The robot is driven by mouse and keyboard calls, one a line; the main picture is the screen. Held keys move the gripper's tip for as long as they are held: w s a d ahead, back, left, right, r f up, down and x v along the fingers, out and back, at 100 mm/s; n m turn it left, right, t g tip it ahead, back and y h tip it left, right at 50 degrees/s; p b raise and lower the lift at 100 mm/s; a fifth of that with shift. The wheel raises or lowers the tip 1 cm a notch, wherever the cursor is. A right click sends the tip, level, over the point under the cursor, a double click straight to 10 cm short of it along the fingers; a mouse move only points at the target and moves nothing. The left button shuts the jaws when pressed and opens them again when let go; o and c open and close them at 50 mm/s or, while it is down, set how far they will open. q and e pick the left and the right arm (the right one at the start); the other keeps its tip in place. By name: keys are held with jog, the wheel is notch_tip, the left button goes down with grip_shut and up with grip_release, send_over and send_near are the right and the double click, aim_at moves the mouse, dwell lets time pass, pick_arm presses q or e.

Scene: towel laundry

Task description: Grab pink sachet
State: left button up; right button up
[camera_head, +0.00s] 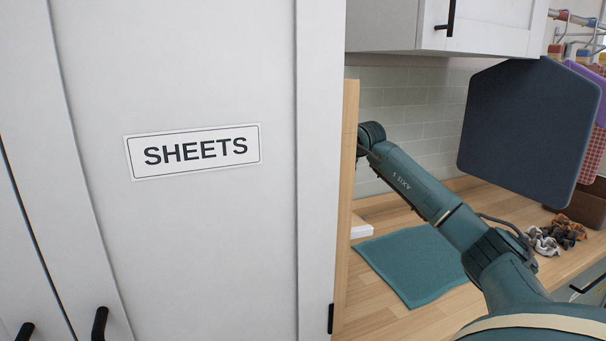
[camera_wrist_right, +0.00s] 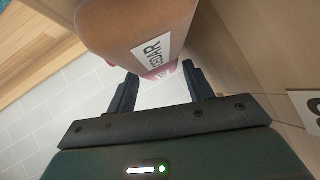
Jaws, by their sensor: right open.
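In the right wrist view, a small pink patch (camera_wrist_right: 163,73) shows between my fingers, just beyond a brown rounded object (camera_wrist_right: 130,25) with a white label reading "CEDAR". The pink patch may be the pink sachet; most of it is hidden by the brown object. My right gripper (camera_wrist_right: 160,72) is open, with one dark finger on each side of the pink patch. I cannot tell if the fingers touch it. In the head view my right arm reaches left behind a cabinet edge, and its gripper is hidden. My left gripper is not in view.
A white cabinet door marked "SHEETS" (camera_head: 217,232) fills the left of the head view. A folded teal towel (camera_head: 415,264) lies on the wooden counter (camera_head: 376,324). A dark blue panel (camera_head: 528,130) hangs at right, above several scrunchies (camera_head: 563,233). Wooden panels flank the gripper.

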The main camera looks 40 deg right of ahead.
jog(key=shift+w+a+f, duration=0.1)
jog(key=shift+f, duration=0.25)
jog(key=shift+c, duration=0.5)
jog(key=shift+f, duration=0.15)
jog(key=c, duration=0.5)
jog(key=shift+a, duration=0.1)
